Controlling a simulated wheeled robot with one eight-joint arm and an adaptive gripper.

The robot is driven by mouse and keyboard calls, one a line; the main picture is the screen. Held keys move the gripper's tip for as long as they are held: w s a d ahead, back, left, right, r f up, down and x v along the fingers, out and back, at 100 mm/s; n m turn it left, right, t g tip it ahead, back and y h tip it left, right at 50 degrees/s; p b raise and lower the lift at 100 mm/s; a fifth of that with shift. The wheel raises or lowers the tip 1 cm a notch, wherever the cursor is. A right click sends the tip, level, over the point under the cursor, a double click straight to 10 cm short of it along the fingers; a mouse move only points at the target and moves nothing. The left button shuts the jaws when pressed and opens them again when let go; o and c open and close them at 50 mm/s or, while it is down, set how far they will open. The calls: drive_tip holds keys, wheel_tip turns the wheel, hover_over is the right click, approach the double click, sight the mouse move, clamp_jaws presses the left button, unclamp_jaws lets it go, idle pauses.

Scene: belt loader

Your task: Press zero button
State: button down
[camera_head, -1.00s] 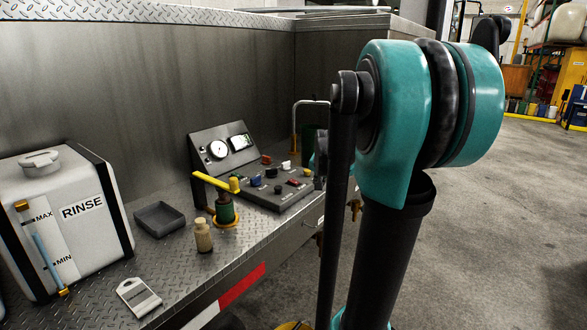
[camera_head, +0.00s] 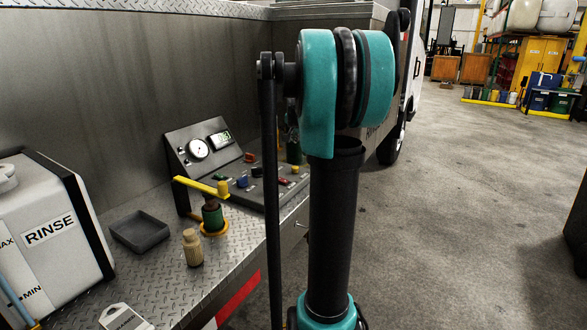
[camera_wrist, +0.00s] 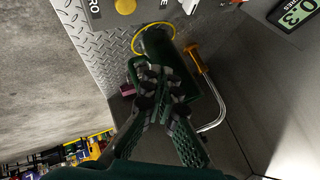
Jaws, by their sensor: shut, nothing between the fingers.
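In the wrist view, a round yellow button (camera_wrist: 125,6) at the top edge sits beside a partly cut-off label whose visible letters read "RO". My gripper (camera_wrist: 148,68) is shut and empty in the wrist view, its tips in front of a green cylinder with a yellow ring (camera_wrist: 152,26); contact cannot be told. It appears below and apart from the yellow button. In the head view my arm hides the gripper.
A white RINSE tank (camera_head: 50,215) stands at left. A bent metal tube (camera_wrist: 218,110) is right of my gripper. Open floor lies right.

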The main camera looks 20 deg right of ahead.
sight(295, 168)
drive_tip(key=shift+f, duration=4.4)
drive_tip(key=shift+f, duration=0.1)
drive_tip(key=shift+f, duration=0.3)
drive_tip(key=shift+f, duration=0.5)
drive_tip(key=shift+r, duration=0.9)
drive_tip(key=shift+r, duration=2.55)
